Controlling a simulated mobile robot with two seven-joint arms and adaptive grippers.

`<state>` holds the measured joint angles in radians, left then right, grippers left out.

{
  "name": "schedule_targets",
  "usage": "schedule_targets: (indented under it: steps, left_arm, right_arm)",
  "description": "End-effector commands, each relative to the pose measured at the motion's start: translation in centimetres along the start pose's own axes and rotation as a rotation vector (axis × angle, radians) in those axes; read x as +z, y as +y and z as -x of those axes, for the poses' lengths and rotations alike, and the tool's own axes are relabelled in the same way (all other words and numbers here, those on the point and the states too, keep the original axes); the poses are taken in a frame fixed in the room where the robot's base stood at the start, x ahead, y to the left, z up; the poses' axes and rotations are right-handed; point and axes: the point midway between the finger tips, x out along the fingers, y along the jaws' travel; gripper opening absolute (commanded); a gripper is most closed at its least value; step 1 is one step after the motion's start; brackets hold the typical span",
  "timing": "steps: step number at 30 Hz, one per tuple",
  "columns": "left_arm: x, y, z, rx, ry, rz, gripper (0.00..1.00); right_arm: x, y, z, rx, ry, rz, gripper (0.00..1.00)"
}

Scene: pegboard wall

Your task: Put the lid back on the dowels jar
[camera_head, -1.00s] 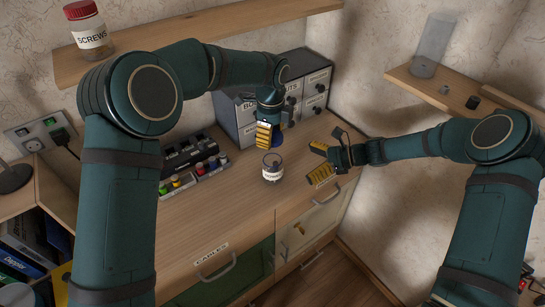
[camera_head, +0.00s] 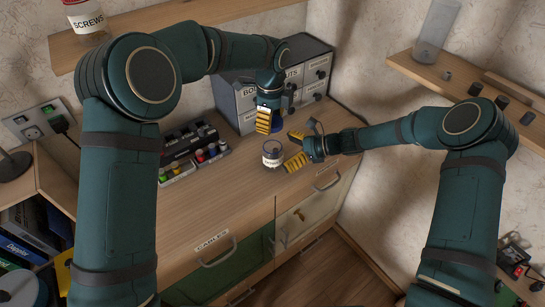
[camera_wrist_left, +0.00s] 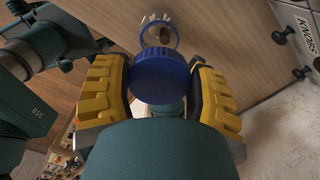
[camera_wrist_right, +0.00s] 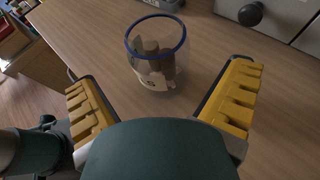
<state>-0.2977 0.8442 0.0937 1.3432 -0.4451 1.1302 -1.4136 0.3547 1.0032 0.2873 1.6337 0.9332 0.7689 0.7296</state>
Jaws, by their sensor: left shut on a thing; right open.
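The dowels jar (camera_head: 272,155) is a clear, open-topped jar with a pale label, standing on the wooden counter. In the right wrist view the jar (camera_wrist_right: 155,60) shows a blue rim and brown dowels inside. My left gripper (camera_head: 268,122) is above and behind the jar, shut on the blue lid (camera_wrist_left: 161,76), part of which shows in the head view. My right gripper (camera_head: 296,148) is open just right of the jar. In the right wrist view its fingers (camera_wrist_right: 160,105) are spread, with the jar ahead between them, apart from both.
A grey drawer cabinet (camera_head: 240,100) stands behind at the back of the counter. A rack of coloured small items (camera_head: 195,155) is to the left. The screws jar (camera_head: 85,17) sits on the upper shelf. The counter front (camera_head: 225,205) is clear.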

Motion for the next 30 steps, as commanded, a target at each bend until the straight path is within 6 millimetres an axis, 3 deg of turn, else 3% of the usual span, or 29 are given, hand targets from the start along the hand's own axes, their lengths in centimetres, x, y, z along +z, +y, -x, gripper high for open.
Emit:
schedule_targets:
  steps: [3, 9, 22, 23, 29, 30]
  left_arm:
    - [0.0, 0.0, 0.0, 0.000, 0.000, 0.000, 0.45]
    - [0.0, 0.0, 0.0, 0.000, 0.000, 0.000, 0.45]
    - [0.0, 0.0, 0.0, 0.000, 0.000, 0.000, 0.45]
    - [0.0, 0.0, 0.0, 0.000, 0.000, 0.000, 0.45]
    - [0.0, 0.0, 0.0, 0.000, 0.000, 0.000, 0.45]
    - [0.0, 0.0, 0.0, 0.000, 0.000, 0.000, 0.45]
  right_arm:
    - [0.0, 0.1, -2.1, 0.003, 0.000, 0.000, 1.00]
    - [0.0, 0.0, -4.2, 0.001, -0.001, 0.000, 1.00]
    - [0.0, 0.0, -4.8, 0.000, 0.000, 0.001, 1.00]
    - [0.0, 0.0, -4.8, 0.000, 0.000, 0.001, 0.93]
    - [0.0, 0.0, -4.8, 0.000, 0.000, 0.001, 0.23]
    - [0.0, 0.0, -4.8, 0.000, 0.000, 0.001, 0.23]
